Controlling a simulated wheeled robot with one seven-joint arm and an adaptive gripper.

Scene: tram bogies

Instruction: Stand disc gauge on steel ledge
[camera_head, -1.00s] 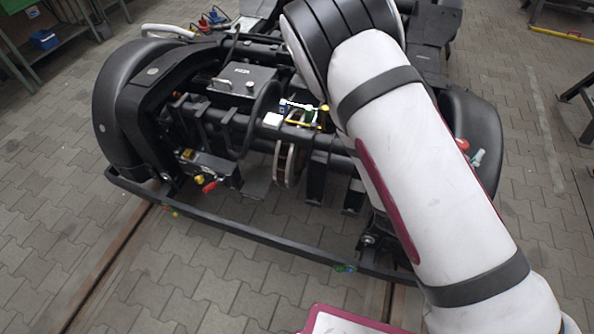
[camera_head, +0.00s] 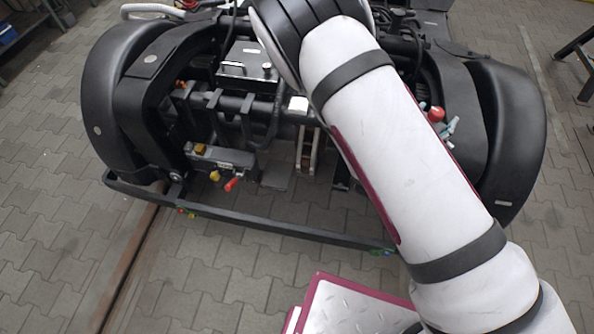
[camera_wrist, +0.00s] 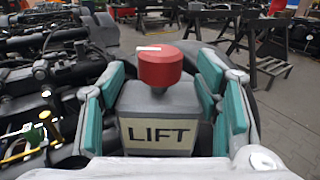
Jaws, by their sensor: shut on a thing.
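My gripper (camera_wrist: 163,72) has teal-padded fingers on both sides of a grey block (camera_wrist: 160,100) with a red round knob (camera_wrist: 157,66) on top and a pale plate reading LIFT. The gripper is shut on this block, which looks upright. I cannot pick out a disc gauge or say which surface is the steel ledge.
The dark bogie (camera_head: 155,75) fills the middle, with a front bar (camera_head: 250,226) and a handled box (camera_head: 246,68). A pink-edged plate (camera_head: 350,305) lies at the bottom. Trestles (camera_wrist: 265,50) stand behind the gripper. Paved floor at left is free.

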